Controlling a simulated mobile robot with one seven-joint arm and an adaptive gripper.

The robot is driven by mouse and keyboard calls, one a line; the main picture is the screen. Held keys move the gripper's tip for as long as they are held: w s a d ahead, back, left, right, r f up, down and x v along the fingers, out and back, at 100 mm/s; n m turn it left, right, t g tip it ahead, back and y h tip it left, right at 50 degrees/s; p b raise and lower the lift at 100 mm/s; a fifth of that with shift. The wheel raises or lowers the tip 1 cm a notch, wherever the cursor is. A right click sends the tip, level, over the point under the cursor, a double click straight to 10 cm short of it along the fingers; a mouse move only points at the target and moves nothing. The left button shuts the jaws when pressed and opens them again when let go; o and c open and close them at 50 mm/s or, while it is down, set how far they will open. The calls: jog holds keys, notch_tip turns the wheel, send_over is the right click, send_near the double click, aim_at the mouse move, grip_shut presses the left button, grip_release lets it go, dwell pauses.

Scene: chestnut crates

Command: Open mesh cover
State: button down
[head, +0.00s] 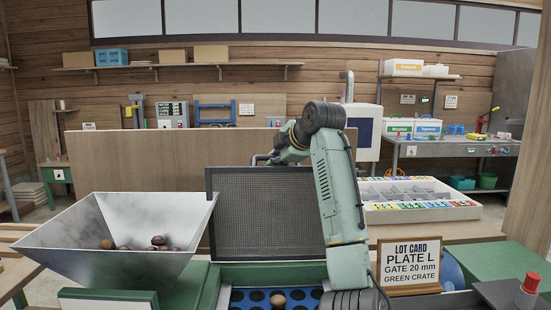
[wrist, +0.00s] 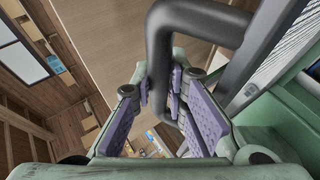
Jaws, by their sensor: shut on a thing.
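The mesh cover (head: 265,215) is a dark-framed grey mesh panel. It stands raised and close to upright at the back of the green machine (head: 250,272). Below it a blue plate (head: 238,297) with dark round holes shows, with one brown chestnut (head: 278,299) on it. My gripper (head: 268,158) is at the cover's top edge, partly hidden by my arm. In the wrist view its purple-padded fingers (wrist: 172,95) are closed around the dark bent bar handle (wrist: 160,50). The cover's frame (wrist: 262,60) runs along the right there.
A metal hopper (head: 120,235) with several chestnuts stands at the left. A lot card (head: 410,262) reading "PLATE L, GATE 20 mm, GREEN CRATE" stands at the right. Behind are a white divided tray (head: 475,212) and a wooden panel (head: 140,165) close to the cover.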

jog(key=c, duration=1.6)
grip_release()
jog(key=shift+o, duration=0.2)
jog(key=v, duration=1.2)
jog(key=shift+r, duration=0.2)
jog(key=shift+s+f, duration=0.1)
